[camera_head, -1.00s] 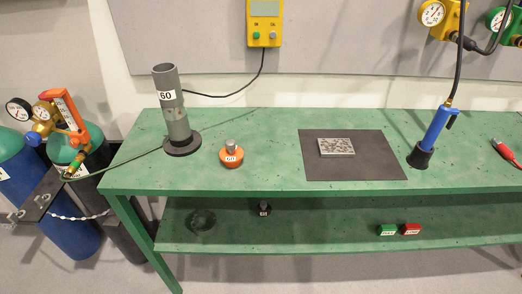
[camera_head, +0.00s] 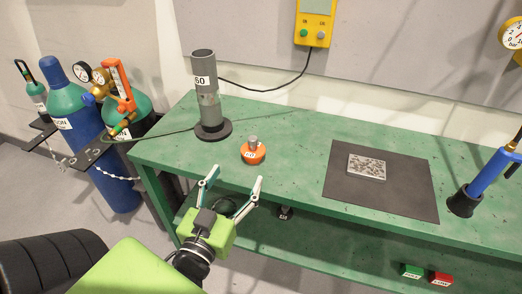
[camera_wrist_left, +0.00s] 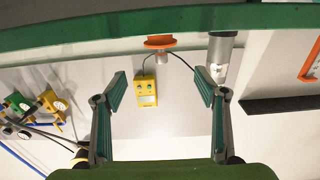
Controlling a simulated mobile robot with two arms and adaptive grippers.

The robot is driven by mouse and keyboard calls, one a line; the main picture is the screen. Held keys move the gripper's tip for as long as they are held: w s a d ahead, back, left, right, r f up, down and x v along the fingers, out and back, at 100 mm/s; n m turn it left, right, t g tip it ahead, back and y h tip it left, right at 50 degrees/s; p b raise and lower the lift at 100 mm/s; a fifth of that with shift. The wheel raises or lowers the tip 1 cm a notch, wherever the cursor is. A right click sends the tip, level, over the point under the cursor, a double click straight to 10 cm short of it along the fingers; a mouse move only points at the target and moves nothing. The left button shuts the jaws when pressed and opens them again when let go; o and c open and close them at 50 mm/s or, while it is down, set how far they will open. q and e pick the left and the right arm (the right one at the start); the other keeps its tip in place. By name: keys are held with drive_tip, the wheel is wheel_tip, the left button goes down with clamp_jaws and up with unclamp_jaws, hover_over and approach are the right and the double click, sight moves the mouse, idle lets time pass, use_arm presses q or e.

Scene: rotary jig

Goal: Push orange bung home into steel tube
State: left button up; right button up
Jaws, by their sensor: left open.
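The steel tube (camera_head: 204,75) stands upright in a dark round base at the bench's left end, with a label reading 60. The orange bung (camera_head: 253,155) sits on the bench to the right of the tube and nearer the front edge, apart from it. It has a grey knob on top and a small label. My left gripper (camera_head: 235,176) is open and empty, in front of the bench edge and below the bung in the picture. In the left wrist view, which looks upside down, the bung (camera_wrist_left: 160,43) and tube (camera_wrist_left: 220,60) show beyond the fingers.
A lower shelf holds a small dark item and green and red blocks (camera_head: 441,279). Gas cylinders (camera_head: 80,120) stand at left. A hose runs behind the tube.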

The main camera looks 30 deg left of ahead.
sight(252, 148)
use_arm(q)
drive_tip(key=p+x, duration=0.1)
drive_tip(key=x, duration=0.5)
drive_tip(key=shift+w, duration=0.25)
drive_tip(key=shift+f+p+x, duration=0.2)
drive_tip(key=shift+p+x, duration=0.3)
drive_tip(key=shift+x, duration=1.15)
drive_tip(key=shift+f+p+x, duration=0.15)
drive_tip(key=shift+p+x, duration=0.35)
drive_tip(key=shift+x, duration=1.15)
drive_tip(key=shift+a, duration=0.1)
drive_tip(key=shift+s, duration=0.1)
drive_tip(key=c, duration=1.3)
